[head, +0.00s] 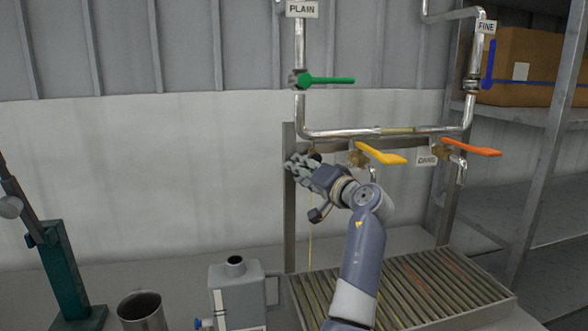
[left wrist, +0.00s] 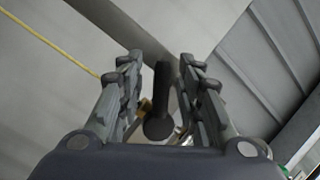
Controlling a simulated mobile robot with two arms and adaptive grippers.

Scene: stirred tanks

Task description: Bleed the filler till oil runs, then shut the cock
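My left gripper (head: 298,166) is at a small cock at the left end of the lower pipe, which it mostly hides. In the left wrist view its fingers (left wrist: 160,85) are open, on either side of a black handle (left wrist: 160,95) with a round end; contact is not clear. A thin yellow line (head: 309,243) hangs straight down below the gripper and also shows in the left wrist view (left wrist: 50,45); it looks like running oil. A green lever (head: 328,80) lies level on the PLAIN pipe. A blue lever (head: 490,65) stands upright on the FINE pipe. My right gripper is not in view.
A yellow lever (head: 382,154) and an orange lever (head: 472,148) sit on the lower pipe. Below is a slatted drip tray (head: 400,285). A grey can (head: 238,290), a metal mug (head: 142,310) and a green stand (head: 62,270) are at left. Shelving stands at right.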

